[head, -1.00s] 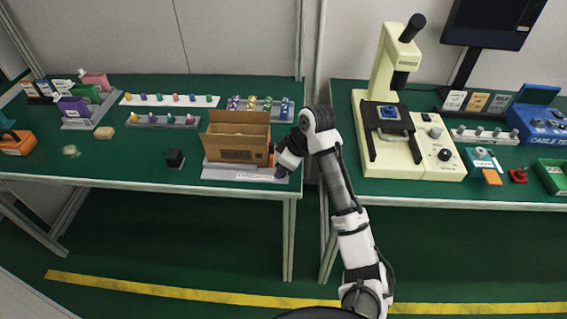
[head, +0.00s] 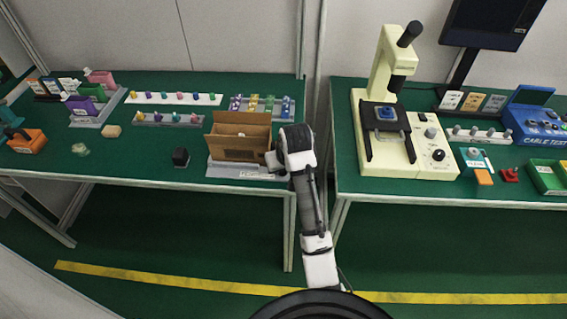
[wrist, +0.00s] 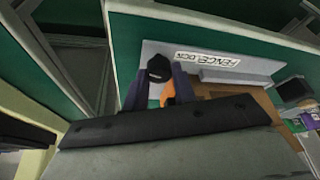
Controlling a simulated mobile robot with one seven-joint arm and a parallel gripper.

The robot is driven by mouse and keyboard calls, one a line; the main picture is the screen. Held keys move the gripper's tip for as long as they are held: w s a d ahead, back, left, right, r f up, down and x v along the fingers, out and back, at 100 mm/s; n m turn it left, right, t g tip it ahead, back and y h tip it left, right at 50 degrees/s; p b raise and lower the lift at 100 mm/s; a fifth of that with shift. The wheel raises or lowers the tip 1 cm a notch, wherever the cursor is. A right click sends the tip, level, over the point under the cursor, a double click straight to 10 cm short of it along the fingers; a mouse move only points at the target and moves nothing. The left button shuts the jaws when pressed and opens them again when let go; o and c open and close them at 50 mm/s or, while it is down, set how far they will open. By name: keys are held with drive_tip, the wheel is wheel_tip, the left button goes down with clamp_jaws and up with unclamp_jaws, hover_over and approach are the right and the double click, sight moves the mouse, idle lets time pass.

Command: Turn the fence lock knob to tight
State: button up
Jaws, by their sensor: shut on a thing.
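The fence lock knob (wrist: 158,67) is a dark round knob in the wrist view, beside a white label reading FENCE LOCK (wrist: 207,59) on a pale grey plate. The two dark fingers of my gripper (wrist: 158,88) stand on either side of the knob and are shut on it. An orange piece (wrist: 168,93) shows between the fingers; I cannot tell what it belongs to. In the head view my gripper is at the right end of the plate (head: 230,170), mostly hidden behind my arm, and the knob is hidden. The knob's setting cannot be read.
An open cardboard box (head: 238,148) stands on the plate, left of my arm. A small black block (head: 181,157) sits farther left. A cream press-like machine (head: 437,160) stands on the right table. A gap separates the two tables.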

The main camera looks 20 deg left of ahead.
drive_tip(key=shift+m, duration=0.4)
drive_tip(key=o, duration=1)
drive_tip(key=shift+r, duration=0.1)
drive_tip(key=p+v, duration=0.2)
drive_tip(key=v, duration=1.1)
drive_tip(key=shift+s+r, duration=0.2)
drive_tip(key=shift+r, duration=0.05)
drive_tip(key=shift+p, duration=0.3)
